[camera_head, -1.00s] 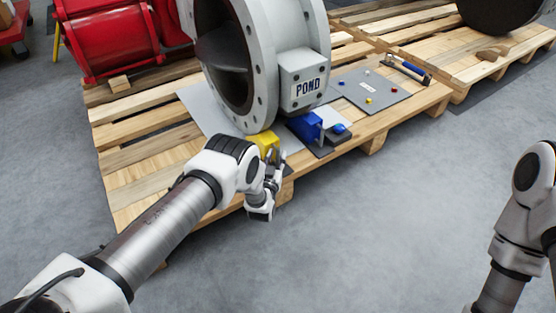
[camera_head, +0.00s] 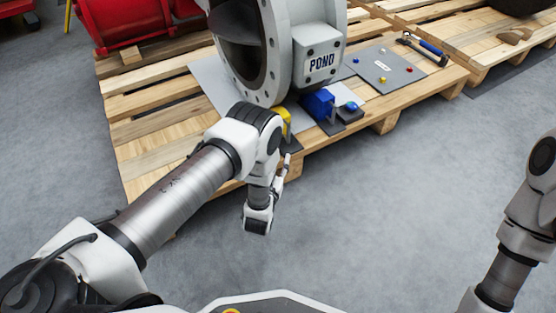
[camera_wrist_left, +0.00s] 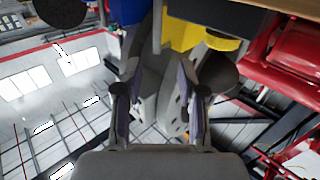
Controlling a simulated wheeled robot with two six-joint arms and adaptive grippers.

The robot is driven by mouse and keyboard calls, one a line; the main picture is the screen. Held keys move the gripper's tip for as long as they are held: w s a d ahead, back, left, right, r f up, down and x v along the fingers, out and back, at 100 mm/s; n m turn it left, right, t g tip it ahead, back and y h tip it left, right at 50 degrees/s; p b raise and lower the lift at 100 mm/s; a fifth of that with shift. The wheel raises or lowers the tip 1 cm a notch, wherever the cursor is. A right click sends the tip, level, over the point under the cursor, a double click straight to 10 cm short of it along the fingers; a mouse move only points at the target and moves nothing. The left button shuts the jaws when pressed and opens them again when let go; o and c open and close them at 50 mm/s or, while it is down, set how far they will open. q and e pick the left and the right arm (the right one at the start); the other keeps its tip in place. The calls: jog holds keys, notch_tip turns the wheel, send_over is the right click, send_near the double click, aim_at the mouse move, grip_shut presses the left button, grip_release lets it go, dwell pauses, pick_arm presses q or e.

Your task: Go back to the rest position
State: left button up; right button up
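My left gripper (camera_head: 284,166) is at the near edge of the wooden pallet, just in front of the yellow block (camera_head: 284,121). In the left wrist view my left gripper (camera_wrist_left: 160,100) has its two fingers apart, with nothing held between them. The yellow block (camera_wrist_left: 190,32) and a blue block (camera_wrist_left: 126,12) show beyond the fingers there. My right arm (camera_head: 530,205) stands at the right edge of the head view, clear of the pallet. Its gripper is out of the picture.
A grey flanged valve body (camera_head: 272,50) marked POND stands on the wooden pallet (camera_head: 155,130). Near it are a blue block (camera_head: 318,104) and a grey board (camera_head: 385,70) with small coloured parts. Red machinery (camera_head: 125,20) stands behind. The grey floor (camera_head: 390,210) between my arms is clear.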

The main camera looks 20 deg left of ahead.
dwell(0.5)
pick_arm(q)
jog(key=a+r+g+p, duration=0.1)
jog(key=a+r+p, duration=0.3)
jog(key=r+p, duration=0.45)
jog(key=s+d+f+g+h+p, duration=0.15)
jog(key=s+g, duration=0.65)
jog(key=s, duration=0.9)
jog(key=s+f+g+h, duration=0.15)
jog(key=s+g, duration=0.65)
jog(key=s, duration=0.9)
notch_tip(320, 180, up, 38)
jog(key=s+m+p, duration=0.1)
jog(key=p, duration=3.6)
jog(key=shift+s+f+g+y+p, duration=0.15)
jog(key=shift+s+g+y+p, duration=0.15)
jog(key=shift+g+y+p, duration=0.1)
